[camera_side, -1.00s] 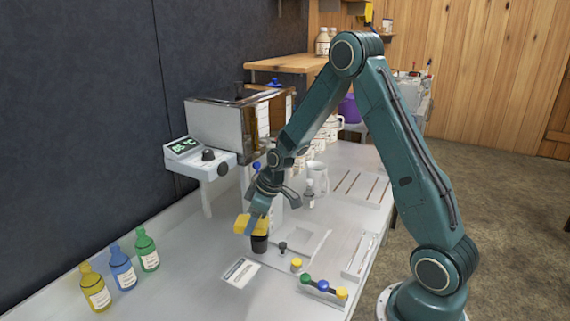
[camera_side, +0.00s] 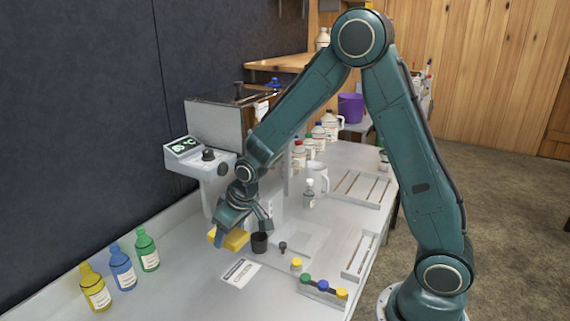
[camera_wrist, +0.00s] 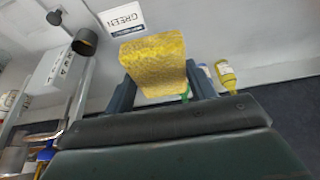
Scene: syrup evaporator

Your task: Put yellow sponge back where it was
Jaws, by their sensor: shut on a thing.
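The yellow sponge (camera_side: 229,240) is between the fingers of my gripper (camera_side: 240,222) in the side view. My gripper is shut on it and points down, with the sponge just left of the small black cup (camera_side: 259,242). I cannot tell from the side view whether the sponge touches the table. In the wrist view the sponge (camera_wrist: 153,62) fills the space between the two fingers (camera_wrist: 158,84), and the black cup (camera_wrist: 84,42) stands apart to its left.
Yellow (camera_side: 95,288), blue (camera_side: 122,267) and green (camera_side: 147,249) bottles stand at the left. The evaporator's control box (camera_side: 200,158) overhangs behind. A rack with coloured caps (camera_side: 322,290) lies at front right.

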